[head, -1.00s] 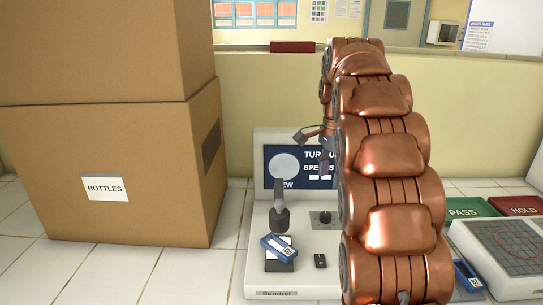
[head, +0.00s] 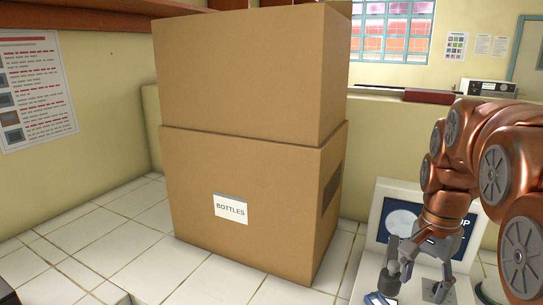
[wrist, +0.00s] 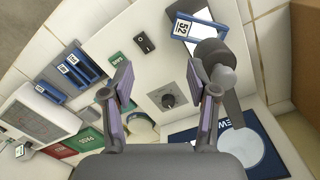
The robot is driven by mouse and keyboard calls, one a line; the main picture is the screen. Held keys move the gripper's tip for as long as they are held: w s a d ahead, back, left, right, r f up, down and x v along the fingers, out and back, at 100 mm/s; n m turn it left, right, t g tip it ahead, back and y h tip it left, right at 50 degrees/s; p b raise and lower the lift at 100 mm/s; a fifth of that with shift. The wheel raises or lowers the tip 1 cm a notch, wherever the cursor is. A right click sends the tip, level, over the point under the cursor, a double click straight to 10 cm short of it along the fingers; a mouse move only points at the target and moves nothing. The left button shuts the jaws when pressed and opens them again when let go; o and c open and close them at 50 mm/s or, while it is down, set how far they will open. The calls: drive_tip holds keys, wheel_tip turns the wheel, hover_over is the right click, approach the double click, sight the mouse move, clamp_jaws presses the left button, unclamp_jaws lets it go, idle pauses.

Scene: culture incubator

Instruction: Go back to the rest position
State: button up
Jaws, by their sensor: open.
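My gripper (head: 417,280) is open and empty at the lower right of the head view, in front of the machine's dark screen (head: 398,215). In the wrist view my gripper (wrist: 160,78) has its two fingers spread wide above the machine's white deck (wrist: 150,82). A dial knob (wrist: 168,100) and a black switch (wrist: 144,42) show between or near the fingers, apart from them. A blue-framed piece labelled 52 (wrist: 182,28) lies beyond the right finger, beside a dark grey post (wrist: 212,60). Part of this piece (head: 376,298) also shows at the head view's bottom edge.
Two stacked cardboard boxes (head: 245,150), the lower labelled BOTTLES, stand left of the machine. White tiled counter (head: 100,240) is clear left of them.

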drive_tip(key=s+a+f+n+p, duration=0.1)
drive_tip(key=s+a+f+n, duration=0.1)
drive_tip(key=s, duration=0.5)
drive_tip(key=s+a+f+n+p, duration=0.2)
drive_tip(key=s+a+n, duration=0.2)
drive_tip(key=s, duration=0.3)
drive_tip(key=s+a+f+n+g+p, duration=0.1)
drive_tip(key=s+a+f+n, duration=0.1)
drive_tip(key=s+a+n, duration=0.2)
drive_tip(key=s+n, duration=0.1)
drive_tip(key=s, duration=0.2)
drive_tip(key=shift+p, duration=0.4)
